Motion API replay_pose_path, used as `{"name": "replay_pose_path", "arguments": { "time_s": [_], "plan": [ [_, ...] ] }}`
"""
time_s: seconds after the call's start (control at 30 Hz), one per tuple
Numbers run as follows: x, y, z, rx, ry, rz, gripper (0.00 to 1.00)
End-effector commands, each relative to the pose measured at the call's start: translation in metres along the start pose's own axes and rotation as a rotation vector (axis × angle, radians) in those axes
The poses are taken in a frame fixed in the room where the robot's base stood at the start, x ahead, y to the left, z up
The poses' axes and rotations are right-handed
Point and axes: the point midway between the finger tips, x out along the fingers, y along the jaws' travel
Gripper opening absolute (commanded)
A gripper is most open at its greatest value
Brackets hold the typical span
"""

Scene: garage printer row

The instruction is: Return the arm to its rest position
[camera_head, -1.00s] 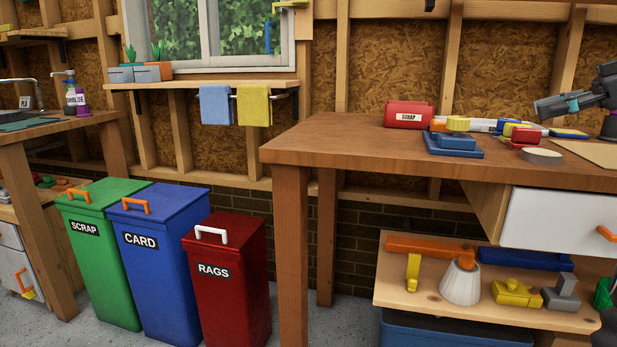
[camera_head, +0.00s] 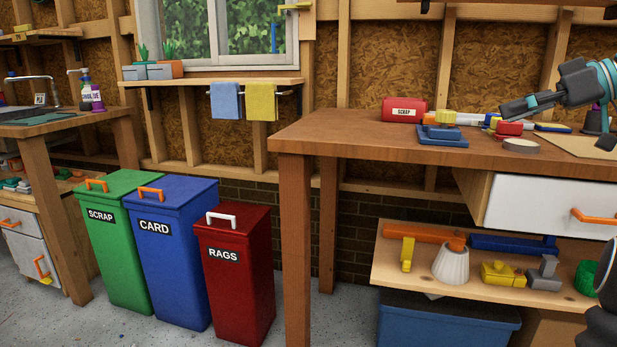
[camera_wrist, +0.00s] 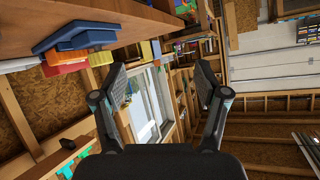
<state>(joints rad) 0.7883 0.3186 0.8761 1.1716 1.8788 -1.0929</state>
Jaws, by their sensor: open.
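My gripper (camera_head: 512,108) shows at the right of the head view, dark grey with teal parts, in front of the items at the back of the wooden workbench (camera_head: 330,136). Its exact height above the bench is hard to tell. In the wrist view my gripper (camera_wrist: 162,82) has its two fingers wide apart, with nothing between them. Beyond them are the window (camera_wrist: 145,105) and wall shelves. The picture there is turned on its side. More of my arm shows at the right edge of the head view, partly cut off.
The bench holds a red SCRAP box (camera_head: 404,110), a blue item (camera_head: 443,137), a tape roll (camera_head: 521,145) and other small things. Below are a white drawer (camera_head: 535,205) and a loaded shelf (camera_head: 400,272). Green (camera_head: 122,240), blue (camera_head: 178,260) and red bins (camera_head: 235,270) stand left.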

Motion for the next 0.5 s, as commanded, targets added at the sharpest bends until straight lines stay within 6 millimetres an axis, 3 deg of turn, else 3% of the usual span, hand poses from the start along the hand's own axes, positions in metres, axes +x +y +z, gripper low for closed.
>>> {"name": "replay_pose_path", "arguments": {
  "time_s": [0.27, 0.5],
  "plan": [
    [0.059, -0.041, 0.008, 0.223, -0.112, 0.077, 0.73],
    [0.117, -0.102, 0.057, 0.439, -0.264, 0.221, 0.73]
  ]
}}
